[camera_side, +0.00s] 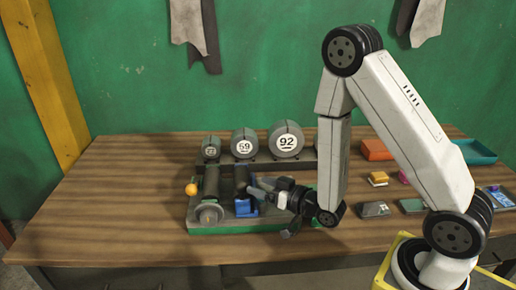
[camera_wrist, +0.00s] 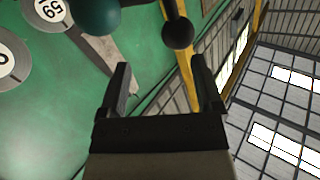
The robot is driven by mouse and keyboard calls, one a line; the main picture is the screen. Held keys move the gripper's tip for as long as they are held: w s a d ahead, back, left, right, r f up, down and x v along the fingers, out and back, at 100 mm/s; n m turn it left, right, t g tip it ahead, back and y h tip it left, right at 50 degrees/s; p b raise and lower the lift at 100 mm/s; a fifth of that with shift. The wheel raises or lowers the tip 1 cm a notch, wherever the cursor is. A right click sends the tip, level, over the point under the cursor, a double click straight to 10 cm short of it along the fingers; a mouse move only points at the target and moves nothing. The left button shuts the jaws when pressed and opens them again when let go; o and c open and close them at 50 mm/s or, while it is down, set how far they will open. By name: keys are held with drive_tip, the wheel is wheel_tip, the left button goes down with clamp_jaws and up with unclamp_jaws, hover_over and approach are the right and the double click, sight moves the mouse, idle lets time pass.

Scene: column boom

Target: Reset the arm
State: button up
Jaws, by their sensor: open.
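My gripper (camera_side: 260,188) is low over the green-based bench device (camera_side: 240,228) in the side view, pointing left. In the wrist view my gripper (camera_wrist: 160,80) has its two dark fingers spread wide with nothing between them. My arm is bent, with its elbow high and the forearm hanging down to the wrist. A blue part (camera_side: 245,207) of the device is just below and left of the fingers; I cannot tell whether they touch.
Grey numbered weights, among them 59 (camera_side: 244,143) and 92 (camera_side: 286,139), stand behind the device. An orange ball (camera_side: 191,189) is at its left. An orange box (camera_side: 377,149), teal tray (camera_side: 475,152) and small items are at right. The table's left side (camera_side: 110,200) is clear.

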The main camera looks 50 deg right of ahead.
drive_tip(key=d, duration=0.1)
drive_tip(key=w+d+r+m+g+h, duration=0.1)
drive_tip(key=d+r+g+h, duration=0.1)
drive_tip(key=shift+w+d+m, duration=0.25)
drive_tip(key=shift+d+m, duration=0.05)
drive_tip(key=shift+d, duration=0.05)
drive_tip(key=s+a+n+g, duration=0.2)
drive_tip(key=s+g, duration=1)
drive_tip(key=shift+s+a+f+g, duration=0.3)
drive_tip(key=shift+s+a+f, duration=0.05)
drive_tip(key=shift+a+f, duration=0.1)
idle(3.5)
